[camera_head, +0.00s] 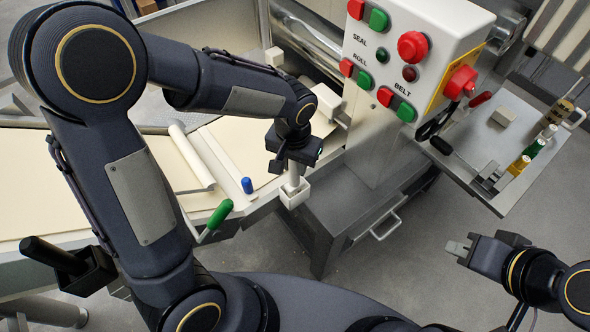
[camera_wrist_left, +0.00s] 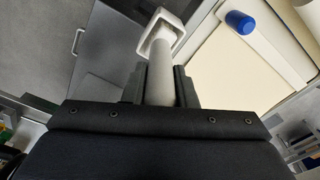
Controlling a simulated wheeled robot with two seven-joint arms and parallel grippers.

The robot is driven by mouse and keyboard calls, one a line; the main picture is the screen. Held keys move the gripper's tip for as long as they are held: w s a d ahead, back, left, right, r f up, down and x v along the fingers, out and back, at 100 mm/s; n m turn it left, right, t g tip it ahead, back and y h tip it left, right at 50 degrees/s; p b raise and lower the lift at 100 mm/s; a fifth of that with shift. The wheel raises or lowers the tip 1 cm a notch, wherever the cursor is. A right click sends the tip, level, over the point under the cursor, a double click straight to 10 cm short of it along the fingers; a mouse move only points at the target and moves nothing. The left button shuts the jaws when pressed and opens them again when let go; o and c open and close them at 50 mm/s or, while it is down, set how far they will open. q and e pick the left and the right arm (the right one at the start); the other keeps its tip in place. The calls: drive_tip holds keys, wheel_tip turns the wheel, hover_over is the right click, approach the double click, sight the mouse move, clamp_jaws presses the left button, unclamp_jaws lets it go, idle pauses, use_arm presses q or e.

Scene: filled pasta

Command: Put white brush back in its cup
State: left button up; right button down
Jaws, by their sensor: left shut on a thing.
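My left gripper (camera_head: 291,165) points down and is shut on the white brush (camera_head: 292,182). In the left wrist view the brush's pale round shaft (camera_wrist_left: 161,75) stands between the two dark fingers. The white square cup (camera_head: 294,194) is directly below the gripper, at the machine's front edge; it also shows in the left wrist view (camera_wrist_left: 150,42). The shaft's far end overlaps the cup's opening; how deep it sits inside I cannot tell. My right gripper (camera_head: 458,249) is at the lower right, away from the cup, over the floor.
A blue-ended tool (camera_head: 247,185) and a pale roller (camera_head: 192,157) lie left of the cup. A green handle (camera_head: 220,214) sticks up nearby. A black brush handle (camera_head: 50,254) stands in a black holder. The button panel (camera_head: 415,50) rises behind; a side shelf (camera_head: 500,140) holds small bottles.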

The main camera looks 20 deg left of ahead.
use_arm(q)
wheel_tip(320, 180, down, 3)
drive_tip(key=shift+r, duration=0.2)
drive_tip(key=o, duration=1)
drive_tip(key=r, duration=0.4)
drive_tip(key=r+p, duration=0.1)
drive_tip(key=r, duration=0.7)
drive_tip(key=shift+s, duration=0.4)
drive_tip(key=s+a+r+n+t+h, duration=0.1)
drive_tip(key=s+a, duration=0.2)
drive_tip(key=s, duration=0.2)
drive_tip(key=s+a+r+n+t+h, duration=0.1)
drive_tip(key=s+a+t, duration=0.1)
drive_tip(key=s, duration=0.3)
drive_tip(key=s+a+n+t+h, duration=0.1)
drive_tip(key=s+a, duration=0.3)
drive_tip(key=s, duration=0.1)
drive_tip(key=shift+s+a+r+n+t+h, duration=0.1)
drive_tip(key=shift+s+r+n+t+h, duration=0.05)
drive_tip(key=shift+r+n+t+h, duration=0.2)
drive_tip(key=shift+s, duration=0.2)
